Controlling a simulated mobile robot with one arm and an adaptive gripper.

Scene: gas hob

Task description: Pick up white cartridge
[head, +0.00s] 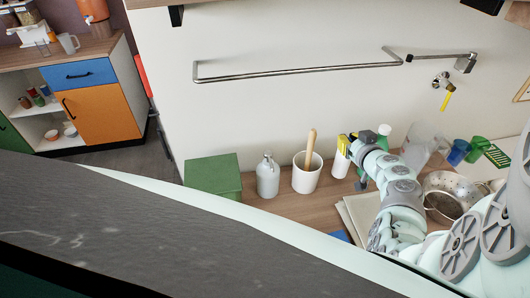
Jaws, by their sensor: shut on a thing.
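A white cartridge (340,165) with yellow at its top stands out against the wall above the wooden counter, right of the white utensil pot. My gripper (349,148) is at its upper end and is shut on it. The fingertips are small and partly hidden by the dark and yellow parts there. I cannot tell whether the cartridge's lower end touches the counter.
A white pot with a wooden handle (307,176), a grey-white bottle (267,176) and a green box (213,178) stand left on the counter. A green-capped bottle (384,130), blue cup (459,152) and metal colander (447,190) are right. A rail (300,72) crosses the wall.

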